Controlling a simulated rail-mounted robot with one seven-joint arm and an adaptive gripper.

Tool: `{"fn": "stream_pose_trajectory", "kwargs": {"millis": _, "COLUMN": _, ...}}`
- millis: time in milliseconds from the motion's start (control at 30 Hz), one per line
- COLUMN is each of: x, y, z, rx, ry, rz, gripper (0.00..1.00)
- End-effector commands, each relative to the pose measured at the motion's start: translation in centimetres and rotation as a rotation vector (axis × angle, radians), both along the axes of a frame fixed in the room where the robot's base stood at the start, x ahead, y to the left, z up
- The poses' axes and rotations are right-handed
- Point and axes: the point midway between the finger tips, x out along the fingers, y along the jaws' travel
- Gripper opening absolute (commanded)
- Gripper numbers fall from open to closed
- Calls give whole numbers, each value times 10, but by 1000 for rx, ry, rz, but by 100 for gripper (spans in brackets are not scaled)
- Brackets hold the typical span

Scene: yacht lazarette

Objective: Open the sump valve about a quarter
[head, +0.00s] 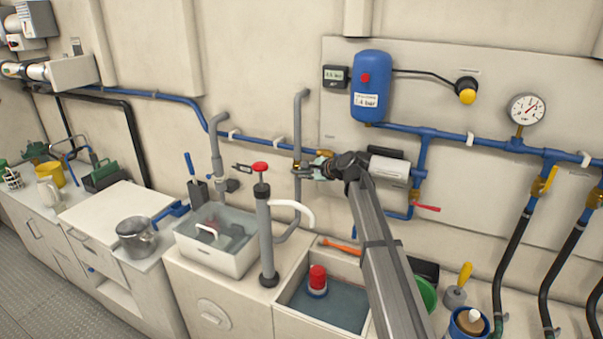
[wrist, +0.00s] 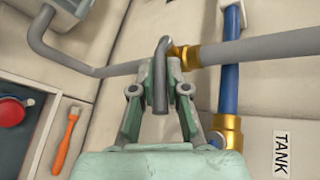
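In the wrist view, a grey bent valve lever (wrist: 161,88) comes from a brass fitting (wrist: 186,57) on a grey pipe (wrist: 258,47). No label on this valve is readable, so I cannot confirm from print that it is the sump valve. My gripper (wrist: 161,72) has one fingertip on each side of the lever, and both appear to touch it. In the head view, my gripper (head: 309,171) is at the wall pipes, beside the upright grey pipe (head: 298,120). The lever is too small to make out there, and my wrist partly covers the pipework.
A blue pipe (wrist: 230,85) with a brass joint and a "TANK" label (wrist: 281,154) are close on the right in the wrist view. A red-handled pump (head: 264,225) stands left of my arm. Below is an open sump basin (head: 336,323) with a red-capped object (head: 317,279).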

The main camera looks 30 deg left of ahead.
Motion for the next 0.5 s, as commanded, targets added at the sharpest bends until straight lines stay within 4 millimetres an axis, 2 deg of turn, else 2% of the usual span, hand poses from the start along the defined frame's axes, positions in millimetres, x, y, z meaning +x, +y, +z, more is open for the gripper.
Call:
{"fn": "stream_pose_trajectory", "kwargs": {"millis": 33, "x": 0, "y": 1, "z": 0, "rx": 1, "ry": 0, "rz": 1, "gripper": 28}}
{"fn": "stream_pose_trajectory", "kwargs": {"millis": 67, "x": 0, "y": 1, "z": 0, "rx": 1, "ry": 0, "rz": 0, "gripper": 39}}
{"fn": "stream_pose_trajectory", "kwargs": {"millis": 100, "x": 0, "y": 0, "z": 0, "rx": 1, "ry": 0, "rz": 0, "gripper": 40}}
{"fn": "stream_pose_trajectory", "kwargs": {"millis": 500, "x": -2, "y": -6, "z": 3, "rx": 2, "ry": -1, "rz": -1, "gripper": 40}}
